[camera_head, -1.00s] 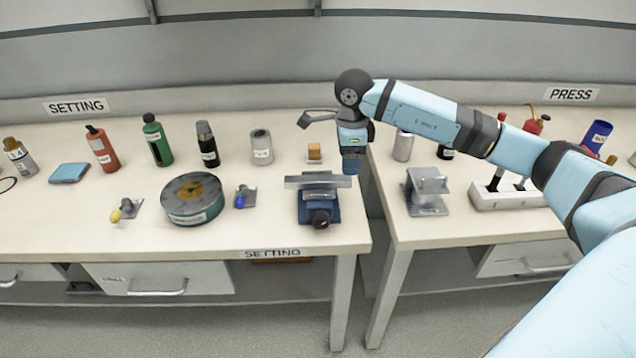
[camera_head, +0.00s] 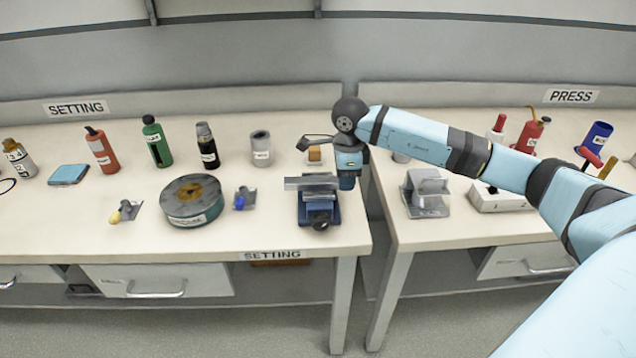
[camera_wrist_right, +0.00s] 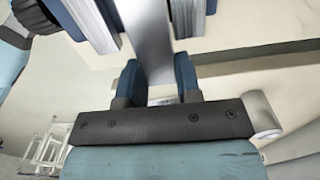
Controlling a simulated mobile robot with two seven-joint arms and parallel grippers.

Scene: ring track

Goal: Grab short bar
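The short bar, a flat grey metal piece, lies across the top of the blue vise (camera_head: 330,215) in the head view. In the right wrist view the bar (camera_wrist_right: 150,40) runs from between the vise jaws (camera_wrist_right: 90,18) down to my gripper. My right gripper (camera_wrist_right: 158,72) has its two blue fingers on either side of the bar's end. Little or no gap shows between fingers and bar; I cannot tell whether they press on it. In the head view this gripper (camera_head: 347,182) points down at the vise's right side. My left gripper is out of view.
A round green-grey drum (camera_head: 193,200) and a small blue-handled tool (camera_head: 243,200) stand left of the vise. A grey metal fixture (camera_head: 426,195) stands on the right bench, across a narrow gap. Bottles and a grey cup (camera_head: 261,148) stand behind. A small orange block (camera_head: 314,153) lies behind the vise.

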